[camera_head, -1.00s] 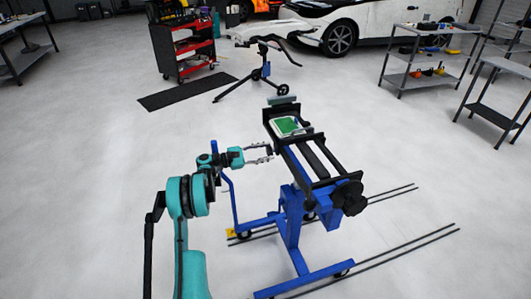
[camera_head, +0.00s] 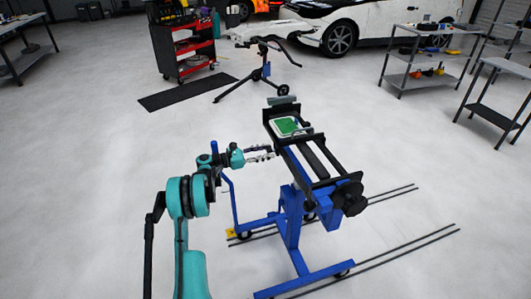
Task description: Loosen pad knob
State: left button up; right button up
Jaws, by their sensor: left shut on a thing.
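A blue wheeled stand (camera_head: 292,215) with a black top frame (camera_head: 318,160) stands in the middle of the floor. A green and white pad-like piece (camera_head: 287,126) lies at the far end of the frame. My left gripper (camera_head: 268,153) reaches in from the left, level, to the left side of the frame. Its fingers are shut on the pad knob there; the knob is too small and covered to make out. A dark star-shaped knob (camera_head: 349,198) sits at the near right end of the frame, apart from the gripper. My right gripper is out of view.
The stand's blue base (camera_head: 305,282) and thin dark rails (camera_head: 400,243) lie on the floor. A second stand (camera_head: 264,72), a red tool cart (camera_head: 183,45), a black mat (camera_head: 187,91), a white car and shelves (camera_head: 425,58) are further back.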

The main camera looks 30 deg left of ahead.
pick_arm(q)
jog(key=o, duration=1.1)
jog(key=shift+o, duration=0.2)
jog(key=v, duration=1.2)
jog(key=shift+a, duration=0.1)
